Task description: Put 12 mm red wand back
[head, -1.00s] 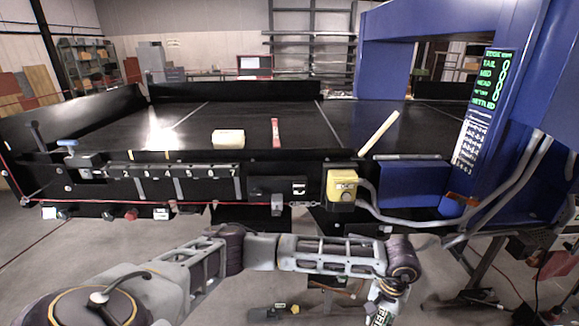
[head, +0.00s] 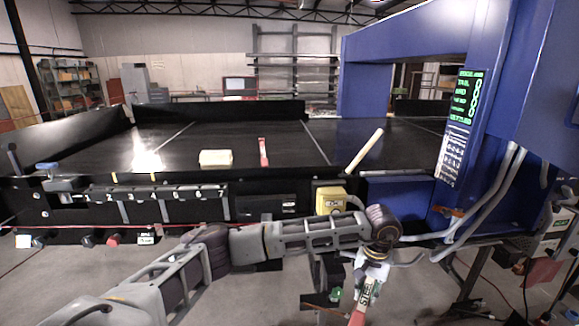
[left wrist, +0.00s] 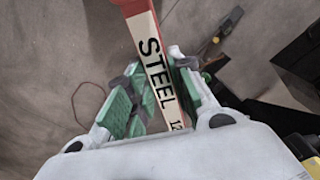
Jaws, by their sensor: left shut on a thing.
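A wand with red ends and a pale label reading "STEEL 12" (left wrist: 152,68) is held in my left gripper (left wrist: 157,98), between its green finger pads. The wand's near end is hidden by the gripper body. In the head view, my left gripper (head: 371,272) is low at right of centre, in front of the conveyor, and the wand (head: 358,315) points down from it, cut off by the frame's edge. A smaller-looking red piece with a pale middle (head: 264,153) lies on the black belt (head: 290,145). My right gripper is not in view.
A cream block (head: 215,157) lies on the belt, and a pale rod (head: 365,150) leans at the right. Numbered slots (head: 155,193) line the front edge. A yellow box (head: 330,200) and grey cables stand near my arm. The blue detector housing (head: 500,90) rises at right.

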